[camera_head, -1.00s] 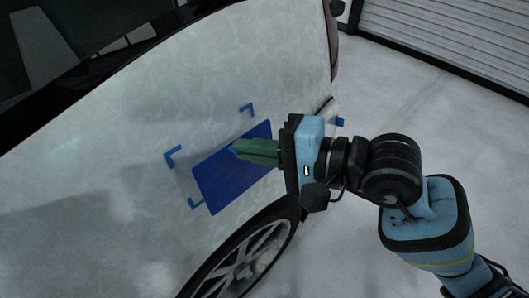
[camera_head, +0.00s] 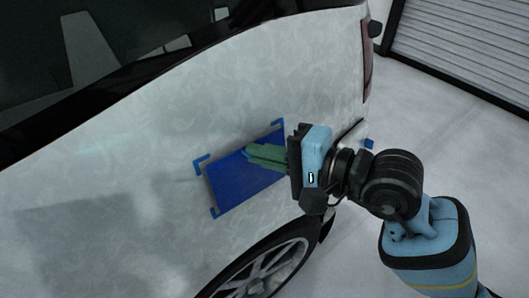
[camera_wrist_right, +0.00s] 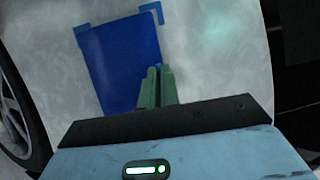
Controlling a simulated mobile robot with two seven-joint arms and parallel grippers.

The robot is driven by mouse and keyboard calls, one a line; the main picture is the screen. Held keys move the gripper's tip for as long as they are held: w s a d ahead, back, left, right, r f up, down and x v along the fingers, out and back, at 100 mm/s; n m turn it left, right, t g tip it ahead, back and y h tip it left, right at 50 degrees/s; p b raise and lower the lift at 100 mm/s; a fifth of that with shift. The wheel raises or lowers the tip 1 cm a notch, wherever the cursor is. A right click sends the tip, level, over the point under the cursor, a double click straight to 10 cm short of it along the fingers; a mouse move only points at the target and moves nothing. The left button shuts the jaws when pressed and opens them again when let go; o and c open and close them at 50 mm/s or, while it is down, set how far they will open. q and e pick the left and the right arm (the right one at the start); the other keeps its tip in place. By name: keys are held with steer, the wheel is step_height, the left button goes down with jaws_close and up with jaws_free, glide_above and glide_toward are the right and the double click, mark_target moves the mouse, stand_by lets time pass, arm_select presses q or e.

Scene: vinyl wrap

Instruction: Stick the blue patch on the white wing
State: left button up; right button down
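The blue patch (camera_head: 240,180) is a flat dark-blue rectangle in front of the white wing (camera_head: 120,170), above the wheel. Blue corner marks (camera_head: 202,164) on the wing sit close around the patch's corners. I cannot tell whether the patch touches the wing. My right gripper (camera_head: 250,155) has its green fingers shut on the patch, reaching over it from the right. In the right wrist view, the fingers (camera_wrist_right: 157,72) are close together over the blue patch (camera_wrist_right: 117,60), with corner marks (camera_wrist_right: 152,10) at its upper edge. My left gripper is not in view.
The wheel (camera_head: 268,275) lies below the patch. The tail light (camera_head: 367,62) and rear edge of the car are to the right. A grey shutter (camera_head: 470,35) stands at the back right. The pale floor right of the car is clear.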

steer(key=shift+w+a+f, duration=0.15)
steer(key=shift+w+a, duration=0.15)
steer(key=shift+w, duration=0.15)
stand_by(1.6)
steer(key=c, duration=1.6)
jaws_free()
steer(key=shift+o, duration=0.2)
steer(key=b+v, duration=0.1)
steer(key=v, duration=0.6)
steer(key=shift+s+d, duration=0.2)
steer(key=shift+d, duration=0.1)
